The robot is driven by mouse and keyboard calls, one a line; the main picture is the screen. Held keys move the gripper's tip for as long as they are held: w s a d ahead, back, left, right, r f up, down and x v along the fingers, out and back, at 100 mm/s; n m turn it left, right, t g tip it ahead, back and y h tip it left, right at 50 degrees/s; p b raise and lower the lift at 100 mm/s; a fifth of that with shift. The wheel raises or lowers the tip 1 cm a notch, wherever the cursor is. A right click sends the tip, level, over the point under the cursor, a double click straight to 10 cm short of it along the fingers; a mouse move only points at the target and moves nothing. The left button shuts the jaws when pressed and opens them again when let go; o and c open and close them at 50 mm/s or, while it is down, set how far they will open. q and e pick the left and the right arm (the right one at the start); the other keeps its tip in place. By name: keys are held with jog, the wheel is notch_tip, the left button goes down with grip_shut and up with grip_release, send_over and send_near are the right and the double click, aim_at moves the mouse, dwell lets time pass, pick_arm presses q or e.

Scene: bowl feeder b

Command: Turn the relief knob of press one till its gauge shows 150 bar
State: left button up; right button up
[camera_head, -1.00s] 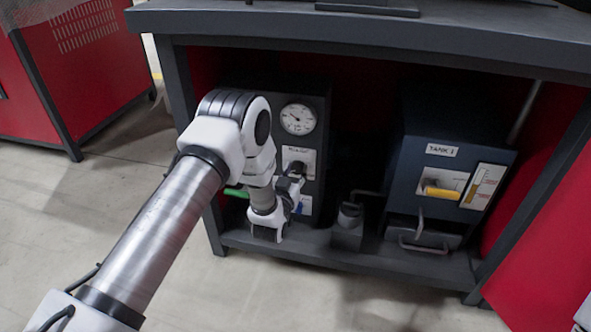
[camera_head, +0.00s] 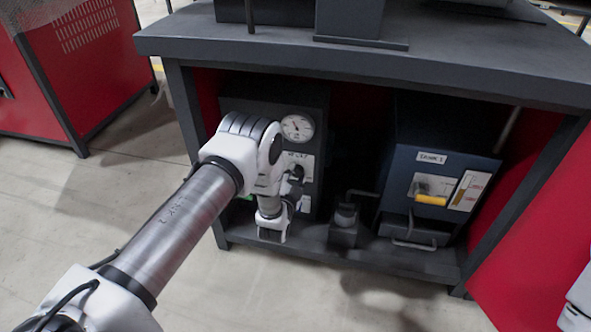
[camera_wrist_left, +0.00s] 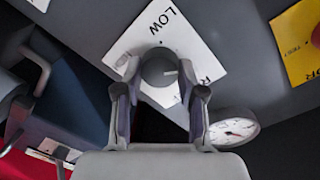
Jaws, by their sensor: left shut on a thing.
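Press one's gauge (camera_head: 297,128) is a round white dial on the dark panel. It also shows in the left wrist view (camera_wrist_left: 232,128), seen at a slant. Its needle is too small to read in bar. The relief knob (camera_wrist_left: 158,66) is dark and round with a pale pointer line, over a white plate (camera_wrist_left: 180,45) reading LOW. The line points right in the wrist view. My left gripper (camera_wrist_left: 160,82) is shut on the knob, one finger on each side. In the head view the left gripper (camera_head: 295,178) sits below the gauge. My right gripper is not in view.
A blue tank box (camera_head: 440,140) with a yellow handle (camera_head: 431,200) stands to the right in the bay. A small dark block (camera_head: 344,225) is between it and the press panel. The bench top (camera_head: 400,62) overhangs my left arm's work area. Red panels flank it.

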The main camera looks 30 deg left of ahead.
pick_arm(q)
jog(key=m+p, duration=0.2)
jog(key=m, duration=0.3)
jog(key=shift+p, duration=0.35)
jog(key=m+y+p, duration=0.1)
jog(key=m, duration=0.4)
jog(key=shift+d, duration=0.1)
jog(key=shift+f, duration=0.1)
jog(key=o, duration=1.2)
jog(key=shift+c, duration=0.2)
jog(key=v, duration=1.2)
